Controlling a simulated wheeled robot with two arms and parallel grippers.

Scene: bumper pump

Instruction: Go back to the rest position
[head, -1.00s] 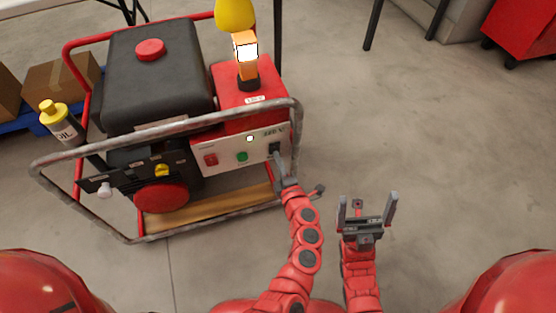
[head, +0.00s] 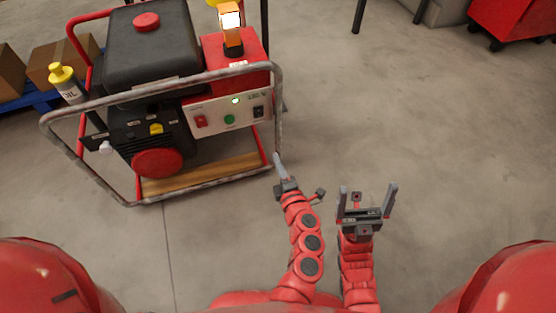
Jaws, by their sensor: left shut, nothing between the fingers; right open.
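My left gripper (head: 279,160) is shut and empty. Its fingertips are close to the lower right corner of the generator's frame in the picture; I cannot tell whether they touch it. My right gripper (head: 367,190) is open and empty over bare floor, to the right of the left one. The generator (head: 155,50) stands at the upper left, with a black tank and a grey tube frame. Its white control panel (head: 214,122) carries a red switch (head: 201,121), a green button (head: 229,119), a lit green lamp (head: 235,100) and a black socket or switch (head: 258,112).
A lit orange lamp (head: 231,30) stands on the generator's red box. A yellow-capped oil bottle (head: 66,84) is at its left. Cardboard boxes (head: 62,62) sit behind. A red cabinet (head: 513,24) is at the upper right. The floor (head: 460,130) on the right is clear.

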